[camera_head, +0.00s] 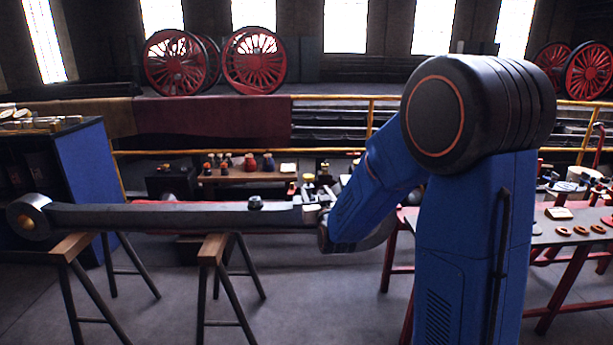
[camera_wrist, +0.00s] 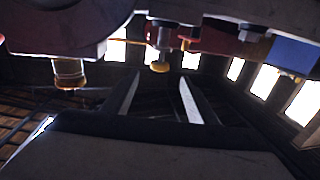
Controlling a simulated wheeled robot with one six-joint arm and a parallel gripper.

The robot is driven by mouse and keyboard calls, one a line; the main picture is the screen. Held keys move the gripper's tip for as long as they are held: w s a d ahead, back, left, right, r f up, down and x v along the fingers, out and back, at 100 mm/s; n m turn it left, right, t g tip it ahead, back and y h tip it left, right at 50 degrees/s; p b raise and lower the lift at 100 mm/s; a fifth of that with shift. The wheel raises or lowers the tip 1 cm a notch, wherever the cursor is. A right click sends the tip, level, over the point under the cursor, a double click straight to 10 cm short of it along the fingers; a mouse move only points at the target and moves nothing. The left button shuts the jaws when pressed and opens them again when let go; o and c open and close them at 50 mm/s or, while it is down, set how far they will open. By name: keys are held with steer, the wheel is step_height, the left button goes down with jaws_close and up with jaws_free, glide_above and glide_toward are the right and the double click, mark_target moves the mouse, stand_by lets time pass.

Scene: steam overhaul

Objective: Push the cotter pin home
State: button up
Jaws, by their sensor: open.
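A long grey connecting rod (camera_head: 150,217) lies level across trestles, with a round eye at its left end. Its right end is partly hidden behind my blue arm. In the wrist view, dark machined parts (camera_wrist: 55,30) run across the top, with a brass-coloured fitting (camera_wrist: 68,74) hanging below at the left. A smaller yellow-brass end (camera_wrist: 160,67) shows beyond my gripper. My gripper (camera_wrist: 160,88) is open, its two fingers apart with nothing seen held between them. I cannot make out the cotter pin for certain in either view.
Wooden-topped trestles (camera_head: 214,250) stand under the rod. A red-legged table (camera_head: 545,238) with rings and small parts is at the right. A blue cabinet (camera_head: 90,170) stands at the left. A bench (camera_head: 245,177) and yellow railing (camera_head: 330,97) lie behind.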

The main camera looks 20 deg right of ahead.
mark_target(308, 190)
steer(key=w+d, duration=0.2)
steer(key=w, duration=1.3)
steer(key=shift+w, duration=0.35)
